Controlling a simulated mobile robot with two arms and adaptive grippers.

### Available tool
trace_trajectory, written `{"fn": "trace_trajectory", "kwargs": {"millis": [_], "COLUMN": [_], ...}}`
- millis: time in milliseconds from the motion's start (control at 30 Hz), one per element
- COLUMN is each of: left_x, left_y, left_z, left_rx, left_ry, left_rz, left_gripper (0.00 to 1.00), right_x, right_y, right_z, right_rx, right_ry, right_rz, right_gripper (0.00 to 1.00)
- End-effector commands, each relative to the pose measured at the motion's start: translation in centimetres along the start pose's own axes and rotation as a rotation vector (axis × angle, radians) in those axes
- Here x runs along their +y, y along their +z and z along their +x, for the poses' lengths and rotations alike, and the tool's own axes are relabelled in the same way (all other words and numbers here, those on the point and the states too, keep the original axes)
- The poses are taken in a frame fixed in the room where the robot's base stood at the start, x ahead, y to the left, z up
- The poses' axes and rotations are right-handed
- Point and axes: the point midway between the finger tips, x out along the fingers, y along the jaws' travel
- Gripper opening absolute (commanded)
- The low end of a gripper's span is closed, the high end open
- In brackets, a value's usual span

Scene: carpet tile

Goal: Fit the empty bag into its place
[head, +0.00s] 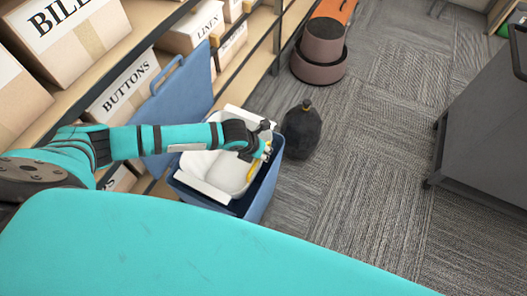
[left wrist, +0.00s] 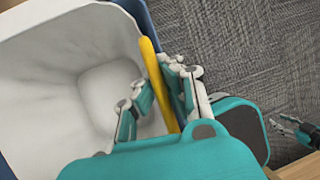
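The empty bag (head: 203,163) is white and stands open-mouthed inside the blue bin (head: 258,201), with pale flaps at its near and far sides. The left wrist view looks into its bare white inside (left wrist: 105,85). A yellow band (left wrist: 151,65) runs along the bag's right edge. My left gripper (head: 266,150) is over the bin's right rim; in the left wrist view its fingers (left wrist: 157,92) close on either side of the yellow band. My right gripper (left wrist: 283,125) seems to show small at the right edge of the left wrist view; its opening is unclear.
The bin's blue lid (head: 178,100) stands open against the shelf with labelled boxes (head: 122,88). A black tied bag (head: 302,132) sits on the carpet right of the bin. Brown round containers (head: 320,62) stand farther back. A grey cabinet (head: 490,130) is at right; carpet between is clear.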

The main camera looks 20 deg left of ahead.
Motion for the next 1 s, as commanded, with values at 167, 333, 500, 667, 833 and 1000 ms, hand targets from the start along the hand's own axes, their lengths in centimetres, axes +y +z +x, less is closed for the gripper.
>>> {"fn": "trace_trajectory", "kwargs": {"millis": [167, 333, 500, 667, 833, 1000], "left_x": [0.1, 0.2, 0.4, 0.5, 0.6, 0.8], "left_y": [-0.2, -0.3, -0.5, -0.7, -0.9, -1.0], "left_z": [0.5, 0.8, 1.2, 1.5, 1.9, 2.3], "left_rx": [-0.001, -0.001, -0.001, -0.001, 0.000, -0.001], "left_ry": [0.000, 0.000, 0.000, 0.000, 0.000, 0.000], "left_rz": [0.000, 0.000, 0.001, 0.001, 0.000, 0.000], "left_gripper": [0.00, 0.00, 0.00, 0.00, 0.00, 0.00], "right_x": [0.0, 0.0, 0.0, 0.1, 0.1, 0.2], "right_y": [0.0, 0.1, 0.1, 0.1, 0.2, 0.2], "right_z": [0.4, 0.6, 0.9, 1.2, 1.4, 1.7], "right_rx": [0.000, 0.000, 0.000, 0.000, -0.001, -0.001], "right_ry": [0.000, 0.000, 0.000, 0.001, 0.002, 0.002], "right_rz": [0.000, 0.000, 0.000, 0.000, 0.000, -0.001], "right_gripper": [0.40, 0.40, 0.40, 0.40, 0.40, 0.40]}}
